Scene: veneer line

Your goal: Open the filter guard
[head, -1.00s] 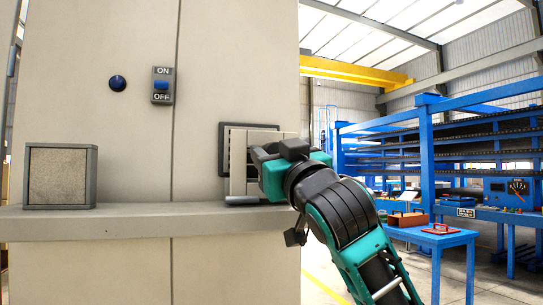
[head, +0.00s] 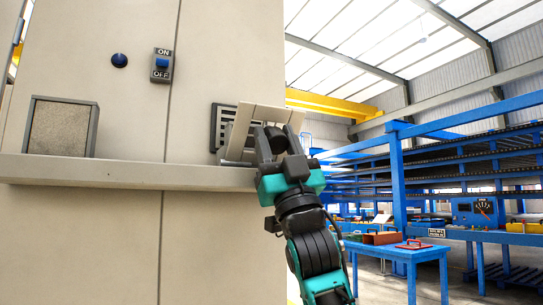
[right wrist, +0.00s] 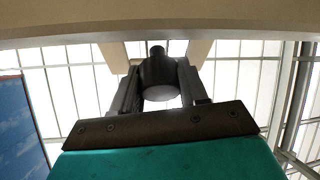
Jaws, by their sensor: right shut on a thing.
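The filter guard (head: 246,121) is a cream slatted panel on the cabinet front, above the ledge. It stands tilted out from its dark frame (head: 216,128), its top edge away from the cabinet. Grey louvres show in the gap behind it. My right gripper (head: 278,140) is in front of the guard, shut on a dark round knob. In the right wrist view the knob (right wrist: 158,75) sits between the two fingers (right wrist: 158,92). The gripper and knob hide part of the panel. My left gripper is not in view.
A grey ledge (head: 120,172) runs across the cabinet below the guard. A framed box (head: 60,127) stands on it at left. A blue knob (head: 119,60) and an ON/OFF switch (head: 161,65) are above. A blue table (head: 408,252) and racks stand at right.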

